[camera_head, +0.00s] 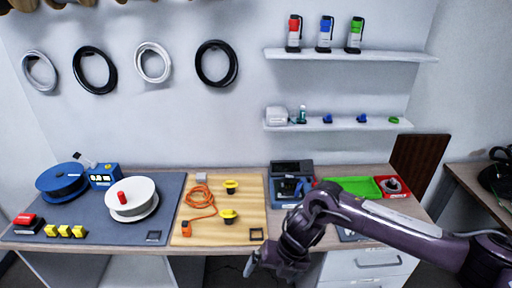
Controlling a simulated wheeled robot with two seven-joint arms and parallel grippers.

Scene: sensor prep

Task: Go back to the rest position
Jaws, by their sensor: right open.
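My right arm reaches in from the right, across the front of the workbench (190,250). My right gripper (250,266) is at the bench's front edge, pointing down and to the left. It is open, with nothing seen between its fingers. The fingers are small and dark in this view. My left gripper is not in view.
A grey mat (90,222) carries a blue reel (62,182) and a white reel (131,198). A wooden board (245,205) holds an orange cable (199,198). A dark device (291,170) and green tray (352,187) stand behind my arm. Drawers (365,262) are below.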

